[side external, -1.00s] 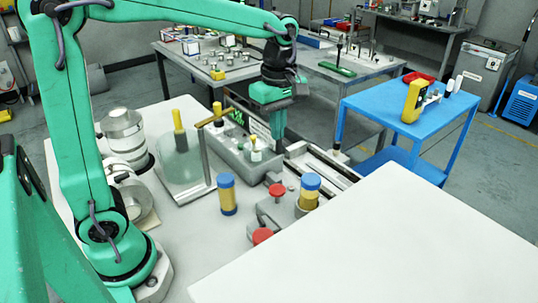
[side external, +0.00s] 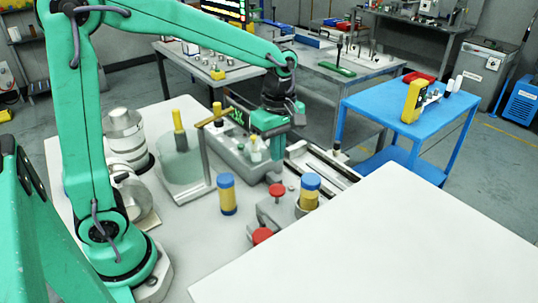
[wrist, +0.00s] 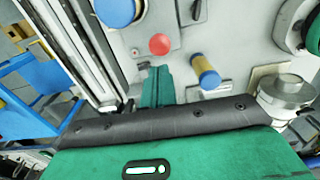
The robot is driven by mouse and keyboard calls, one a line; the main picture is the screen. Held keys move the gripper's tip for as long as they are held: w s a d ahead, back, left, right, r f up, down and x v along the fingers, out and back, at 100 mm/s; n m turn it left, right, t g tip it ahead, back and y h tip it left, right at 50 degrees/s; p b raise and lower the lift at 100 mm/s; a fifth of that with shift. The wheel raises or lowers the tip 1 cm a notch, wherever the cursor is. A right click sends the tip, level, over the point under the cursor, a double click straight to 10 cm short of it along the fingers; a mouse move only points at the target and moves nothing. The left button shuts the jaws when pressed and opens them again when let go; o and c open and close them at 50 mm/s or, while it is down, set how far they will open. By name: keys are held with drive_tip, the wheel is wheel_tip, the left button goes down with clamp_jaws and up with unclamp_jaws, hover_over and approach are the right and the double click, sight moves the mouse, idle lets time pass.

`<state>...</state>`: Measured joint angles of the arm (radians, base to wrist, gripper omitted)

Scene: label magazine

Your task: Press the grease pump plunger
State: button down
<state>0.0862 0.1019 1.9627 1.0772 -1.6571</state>
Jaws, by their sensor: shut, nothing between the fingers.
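My gripper (side external: 274,178) is shut and empty, with its green fingers pointing down. In the side view its tips are just behind and above a red knob (side external: 277,190) on a grey block; I cannot tell whether they touch. In the wrist view my fingertips (wrist: 157,70) are beside the red knob (wrist: 160,44), with a small gap in the picture. Another red knob (side external: 262,236) is nearer the front of the block. I cannot tell for sure which knob is the grease pump plunger.
A blue-capped yellow cylinder (side external: 309,190) stands at the block's right. A similar cylinder (side external: 227,194) stands to the left. A grey tray (side external: 232,150) with bottles and a rail (side external: 322,165) lie behind. The white table front (side external: 380,250) is clear.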

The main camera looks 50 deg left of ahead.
sight(276, 187)
wheel_tip(276, 187, down, 8)
drive_tip(key=shift+f, duration=0.1)
idle(0.4)
drive_tip(key=shift+f, duration=1.3)
wheel_tip(276, 187, up, 14)
drive_tip(key=shift+r, duration=0.25)
idle(0.7)
